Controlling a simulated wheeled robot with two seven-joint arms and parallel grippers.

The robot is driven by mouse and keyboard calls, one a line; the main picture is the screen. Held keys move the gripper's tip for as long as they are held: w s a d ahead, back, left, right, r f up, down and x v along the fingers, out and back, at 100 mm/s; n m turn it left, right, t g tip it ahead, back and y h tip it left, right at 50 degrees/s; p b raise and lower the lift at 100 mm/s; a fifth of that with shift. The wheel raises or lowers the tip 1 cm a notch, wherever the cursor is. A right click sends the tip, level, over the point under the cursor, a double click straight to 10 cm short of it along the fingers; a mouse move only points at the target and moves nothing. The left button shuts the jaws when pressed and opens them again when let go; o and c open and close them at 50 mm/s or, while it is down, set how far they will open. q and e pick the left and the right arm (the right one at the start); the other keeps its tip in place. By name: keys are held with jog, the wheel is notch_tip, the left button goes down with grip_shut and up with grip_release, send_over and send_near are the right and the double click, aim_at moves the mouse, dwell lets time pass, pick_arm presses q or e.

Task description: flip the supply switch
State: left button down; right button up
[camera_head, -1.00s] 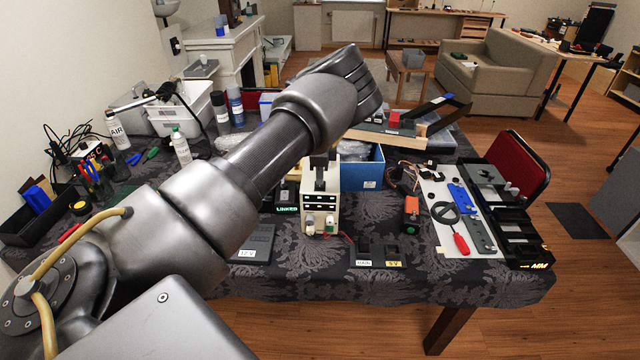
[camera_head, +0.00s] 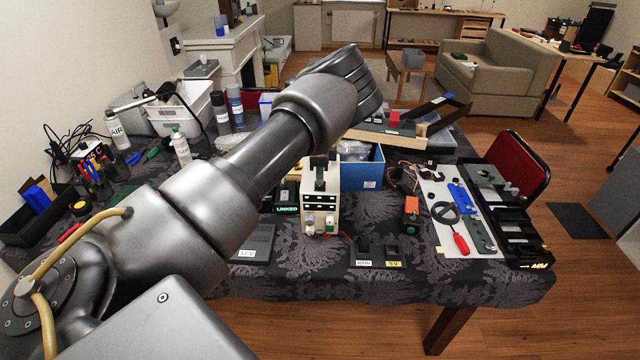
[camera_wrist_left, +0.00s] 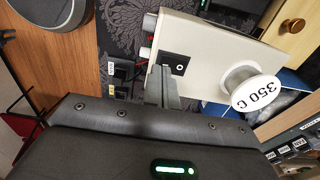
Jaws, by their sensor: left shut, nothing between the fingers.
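The beige supply box (camera_head: 308,212) stands on the patterned cloth of the table in the head view, its display and knobs facing me. In the left wrist view the beige box (camera_wrist_left: 219,45) carries a black switch plate (camera_wrist_left: 181,62) with a small pale round mark. My left gripper (camera_wrist_left: 160,72) is shut and empty. Its fingertips are close beside the plate's edge; I cannot tell whether they touch it. In the head view the dark fingers (camera_head: 321,178) show at the top of the box and hide part of it. The switch's position is unclear. My right gripper is not in view.
A blue bin (camera_head: 362,174) stands behind right. A small orange-and-black unit (camera_head: 411,215) and a white tool board (camera_head: 446,243) are to the right. Small labelled blocks (camera_head: 378,256) lie in front.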

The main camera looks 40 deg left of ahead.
aim_at(320, 187)
pick_arm(q)
jog(key=shift+f+b, duration=0.6)
jog(key=shift+f, duration=0.4)
dwell(0.3)
jog(key=shift+r, duration=0.15)
jog(key=shift+r+p, duration=2.5)
jog(key=shift+r, duration=0.95)
jog(key=shift+f, duration=0.1)
